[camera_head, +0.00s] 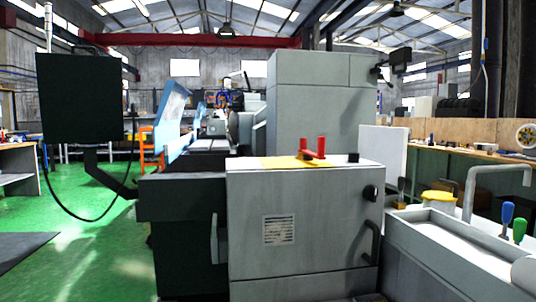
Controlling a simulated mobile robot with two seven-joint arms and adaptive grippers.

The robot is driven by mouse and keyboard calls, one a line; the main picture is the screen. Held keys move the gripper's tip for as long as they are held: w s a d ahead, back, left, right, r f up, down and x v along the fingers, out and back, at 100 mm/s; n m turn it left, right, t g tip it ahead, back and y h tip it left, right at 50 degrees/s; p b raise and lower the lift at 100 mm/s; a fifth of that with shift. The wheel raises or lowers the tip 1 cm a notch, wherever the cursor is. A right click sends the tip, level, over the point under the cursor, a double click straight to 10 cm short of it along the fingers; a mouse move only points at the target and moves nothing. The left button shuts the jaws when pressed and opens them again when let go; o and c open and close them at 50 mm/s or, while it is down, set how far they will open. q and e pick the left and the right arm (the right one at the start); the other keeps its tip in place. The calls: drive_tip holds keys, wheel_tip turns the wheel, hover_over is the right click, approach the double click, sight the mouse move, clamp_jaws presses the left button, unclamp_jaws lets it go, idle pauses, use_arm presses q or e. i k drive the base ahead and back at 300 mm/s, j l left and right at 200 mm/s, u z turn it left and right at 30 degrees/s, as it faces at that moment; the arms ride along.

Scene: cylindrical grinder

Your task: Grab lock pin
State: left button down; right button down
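Two upright red pieces (321,147) stand close together on top of the grey machine cabinet (300,215), at the back edge of a flat yellow sheet (280,163). They seem to share a low red base. A small dark item (353,157) sits to their right on the same top. I cannot tell which of these, if any, is the lock pin; they are too small to make out. Neither of my grippers shows in the head view.
A grey trough (440,232) with a bent pipe stands at the right, with blue-handled (507,214) and green-handled (519,229) tools beside it. A dark control box (80,97) hangs at the left on an arm. Green floor (110,245) is open at the left.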

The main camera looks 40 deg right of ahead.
sight(303, 141)
drive_tip(key=i+u, duration=0.1)
drive_tip(key=u, duration=10.5)
drive_tip(key=i+z, duration=0.2)
drive_tip(key=z, duration=0.15)
drive_tip(key=i+j+z, duration=0.2)
drive_tip(key=z, duration=0.15)
drive_tip(key=i+j+z, duration=0.2)
drive_tip(key=z, duration=0.15)
